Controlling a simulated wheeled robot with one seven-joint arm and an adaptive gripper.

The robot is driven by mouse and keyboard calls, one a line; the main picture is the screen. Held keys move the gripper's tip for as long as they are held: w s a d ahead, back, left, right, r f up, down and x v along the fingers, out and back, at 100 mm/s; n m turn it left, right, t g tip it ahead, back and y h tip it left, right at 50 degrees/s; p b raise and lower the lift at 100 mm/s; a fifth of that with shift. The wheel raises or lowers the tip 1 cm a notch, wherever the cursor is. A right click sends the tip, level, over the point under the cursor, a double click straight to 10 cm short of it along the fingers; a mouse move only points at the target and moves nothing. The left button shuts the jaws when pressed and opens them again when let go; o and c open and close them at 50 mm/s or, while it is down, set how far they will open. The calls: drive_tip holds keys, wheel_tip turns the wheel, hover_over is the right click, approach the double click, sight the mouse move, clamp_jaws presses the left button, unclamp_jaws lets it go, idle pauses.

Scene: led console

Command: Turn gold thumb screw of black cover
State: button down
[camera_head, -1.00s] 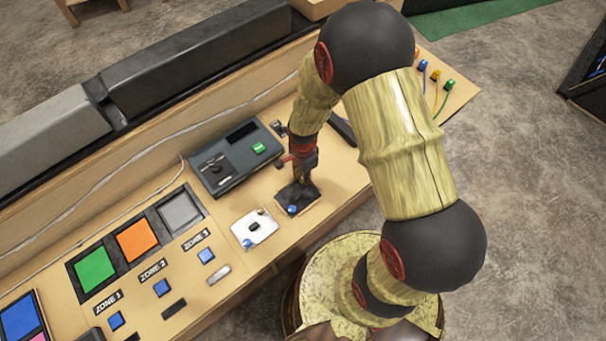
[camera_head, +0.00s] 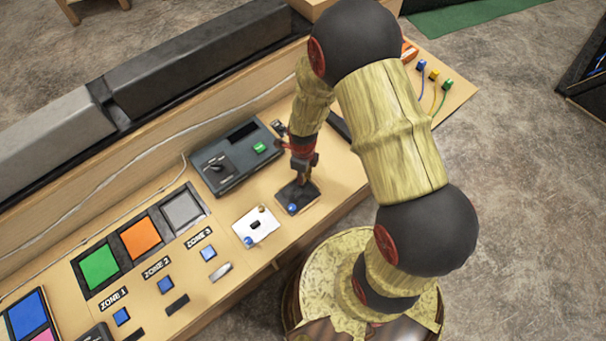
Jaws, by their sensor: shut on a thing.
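The black cover (camera_head: 285,193) is a small dark plate lying on the wooden console, right of the white cover. A blue thumb screw (camera_head: 292,208) shows at its near corner. My gripper (camera_head: 304,183) points down over the far part of the black cover, its fingertips low at the plate. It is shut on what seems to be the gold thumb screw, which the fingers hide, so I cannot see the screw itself.
The white cover (camera_head: 255,228) has its own gold screw (camera_head: 262,209) and blue screw (camera_head: 248,241). A dark grey device (camera_head: 235,160) with a green button stands behind. Coloured zone pads (camera_head: 140,238) lie left. My arm covers the console's right part.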

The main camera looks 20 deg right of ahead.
drive_tip(key=shift+w+r+m, duration=0.15)
drive_tip(key=shift+w+m, duration=0.05)
drive_tip(key=shift+m, duration=1.4)
drive_tip(key=c, duration=2)
unclamp_jaws()
drive_tip(key=shift+o, duration=0.4)
drive_tip(key=shift+s, duration=0.1)
wheel_tip(320, 180, up, 12)
